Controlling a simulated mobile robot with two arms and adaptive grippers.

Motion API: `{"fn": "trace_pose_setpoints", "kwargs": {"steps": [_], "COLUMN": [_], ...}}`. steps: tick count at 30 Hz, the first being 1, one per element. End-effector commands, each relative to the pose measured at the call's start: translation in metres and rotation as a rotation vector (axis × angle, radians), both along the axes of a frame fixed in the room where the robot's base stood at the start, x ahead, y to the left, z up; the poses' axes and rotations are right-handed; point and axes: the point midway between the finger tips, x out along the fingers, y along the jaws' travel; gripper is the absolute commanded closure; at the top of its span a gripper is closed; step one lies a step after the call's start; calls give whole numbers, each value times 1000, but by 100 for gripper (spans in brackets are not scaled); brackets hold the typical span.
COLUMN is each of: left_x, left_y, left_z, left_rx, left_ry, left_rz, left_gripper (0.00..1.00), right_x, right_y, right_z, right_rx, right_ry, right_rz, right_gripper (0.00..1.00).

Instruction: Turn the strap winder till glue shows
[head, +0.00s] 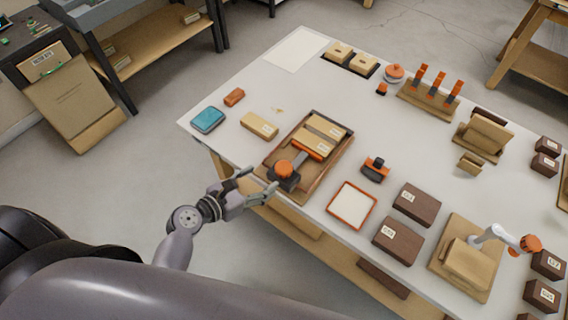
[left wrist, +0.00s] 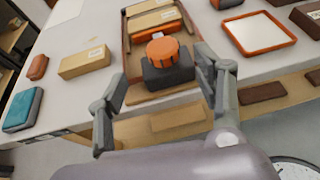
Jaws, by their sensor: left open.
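The strap winder is an orange ribbed knob (head: 284,167) on a dark block at the near end of a wooden tray (head: 333,172). Wooden blocks (head: 325,127) lie in the tray with an orange band across them. In the left wrist view the knob (left wrist: 162,50) appears between my fingers, above the dark block (left wrist: 168,73). My left gripper (head: 258,181) is open and empty, by the table's front edge, just short of the winder; no contact shows. I see no glue at the block joints. My right gripper is not in view.
A teal box (head: 208,119), a small orange block (head: 234,97) and a wooden block (head: 259,125) lie left of the tray. To its right are a black-and-orange tool (head: 375,169), an orange-rimmed tray (head: 334,207) and dark boxes (head: 417,203). The table's back left is fairly clear.

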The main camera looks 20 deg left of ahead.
Motion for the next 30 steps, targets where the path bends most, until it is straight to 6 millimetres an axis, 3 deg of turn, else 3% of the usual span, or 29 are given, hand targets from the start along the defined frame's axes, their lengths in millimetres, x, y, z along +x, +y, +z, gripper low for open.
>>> {"fn": "trace_pose_setpoints", "kwargs": {"steps": [6, 14, 28, 30], "left_x": [41, 77, 87, 87], "left_y": [-21, -38, -43, -43], "left_z": [-17, -35, -41, -41], "left_rx": [-2, -2, 0, 0], "left_ry": [0, 0, 1, 1], "left_rz": [-2, -1, -2, -2], "left_gripper": [38, 38, 38, 43], "right_x": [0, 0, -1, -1], "right_y": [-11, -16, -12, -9], "right_z": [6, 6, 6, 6], "right_rx": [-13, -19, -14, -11], "right_ry": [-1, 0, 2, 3], "right_rz": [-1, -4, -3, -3], "right_gripper": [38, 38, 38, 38]}}
